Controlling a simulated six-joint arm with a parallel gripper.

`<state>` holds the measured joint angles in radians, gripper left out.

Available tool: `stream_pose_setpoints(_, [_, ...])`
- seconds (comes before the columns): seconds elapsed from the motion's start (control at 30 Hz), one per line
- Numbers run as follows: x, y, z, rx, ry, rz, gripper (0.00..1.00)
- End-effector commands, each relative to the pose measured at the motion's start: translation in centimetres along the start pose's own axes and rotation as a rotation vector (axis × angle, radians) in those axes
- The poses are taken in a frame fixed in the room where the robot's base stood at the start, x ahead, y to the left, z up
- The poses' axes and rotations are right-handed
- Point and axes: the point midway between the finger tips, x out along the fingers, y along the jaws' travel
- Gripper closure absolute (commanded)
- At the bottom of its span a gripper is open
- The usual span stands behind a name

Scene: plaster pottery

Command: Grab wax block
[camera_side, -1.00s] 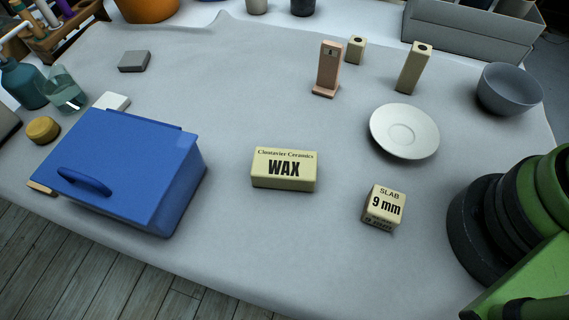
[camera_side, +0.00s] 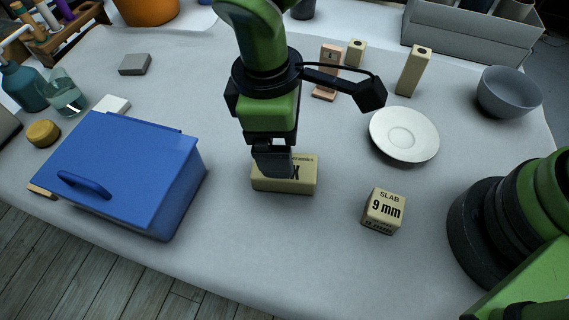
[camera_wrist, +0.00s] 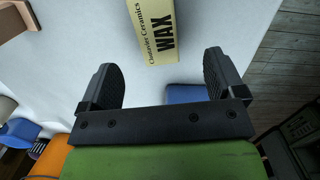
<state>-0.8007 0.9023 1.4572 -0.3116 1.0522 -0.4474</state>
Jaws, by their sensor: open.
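The wax block (camera_side: 304,184) is a pale yellow box with black "WAX" lettering, lying flat on the cloth-covered table near the middle. My gripper (camera_side: 272,172) is over its left part in the side view and hides some of the lettering. In the wrist view, the wax block (camera_wrist: 160,30) shows at the top, beyond and between the two dark fingers of my gripper (camera_wrist: 158,72). The fingers are spread wide and nothing is held. The side view does not show clearly how high the fingertips are above the block.
A blue lidded box (camera_side: 120,165) stands left of the wax block. A "SLAB 9 mm" block (camera_side: 384,211) stands to the right. A white saucer (camera_side: 431,137), a grey bowl (camera_side: 509,92) and a pink stand (camera_side: 328,75) lie farther back. The cloth in front is clear.

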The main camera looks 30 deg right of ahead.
Motion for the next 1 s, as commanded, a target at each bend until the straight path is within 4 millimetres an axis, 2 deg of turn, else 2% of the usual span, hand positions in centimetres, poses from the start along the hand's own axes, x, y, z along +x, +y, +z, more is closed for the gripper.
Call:
stream_pose_setpoints(0.2, [3.4, 0.0, 0.0, 0.000, -0.006, -0.001, 0.12])
stream_pose_setpoints(0.43, [5.3, 0.2, -0.2, 0.003, -0.004, -0.002, 0.12])
stream_pose_setpoints(0.7, [9.1, 0.6, -0.7, 0.003, -0.003, -0.002, 0.12])
stream_pose_setpoints(1.0, [9.5, 0.6, -0.8, 0.003, 0.001, -0.001, 0.12])
